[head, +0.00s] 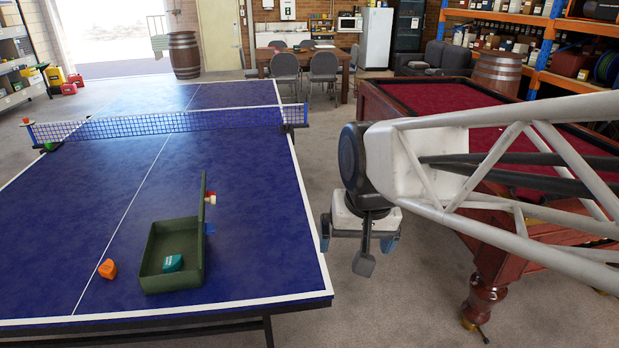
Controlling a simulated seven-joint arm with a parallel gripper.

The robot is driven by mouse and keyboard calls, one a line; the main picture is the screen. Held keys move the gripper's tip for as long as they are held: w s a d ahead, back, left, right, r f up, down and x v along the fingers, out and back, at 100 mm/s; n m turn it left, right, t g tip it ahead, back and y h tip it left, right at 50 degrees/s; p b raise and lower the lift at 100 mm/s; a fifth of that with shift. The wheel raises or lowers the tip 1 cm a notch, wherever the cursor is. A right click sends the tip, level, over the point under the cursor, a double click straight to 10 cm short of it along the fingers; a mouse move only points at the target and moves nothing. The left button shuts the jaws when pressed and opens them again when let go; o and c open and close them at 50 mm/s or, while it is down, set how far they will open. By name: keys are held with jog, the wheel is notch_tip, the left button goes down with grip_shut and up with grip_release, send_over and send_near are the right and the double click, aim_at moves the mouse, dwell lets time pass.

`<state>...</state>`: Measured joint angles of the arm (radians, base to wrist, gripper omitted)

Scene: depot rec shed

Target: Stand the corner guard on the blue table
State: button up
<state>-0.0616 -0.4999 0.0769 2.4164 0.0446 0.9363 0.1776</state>
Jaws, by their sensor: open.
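The blue table (250,262) is a table-tennis table with white lines. A small orange angular piece (107,269), which looks like the corner guard, rests on it at the near left; I cannot tell for sure how it is standing. An open green box (172,285) stands to its right, lid upright on its right side. A small teal item (173,263) lies inside the box. My gripper (358,245) is open and empty, pointing down beyond the table's right edge, apart from everything.
A net (170,124) crosses the table. Small white-red (211,198) and blue (209,229) items show partly behind the lid. A red-topped pool table (440,96) stands at the right, behind my arm. The table's near right is clear.

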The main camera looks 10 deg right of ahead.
jog(key=s+d+f+n, duration=0.1)
jog(key=s+d+f, duration=0.1)
jog(key=s, duration=0.5)
jog(key=shift+s+d+f+h, duration=0.25)
jog(key=shift+d+h, duration=0.15)
jog(key=shift+d, duration=0.25)
dwell(0.6)
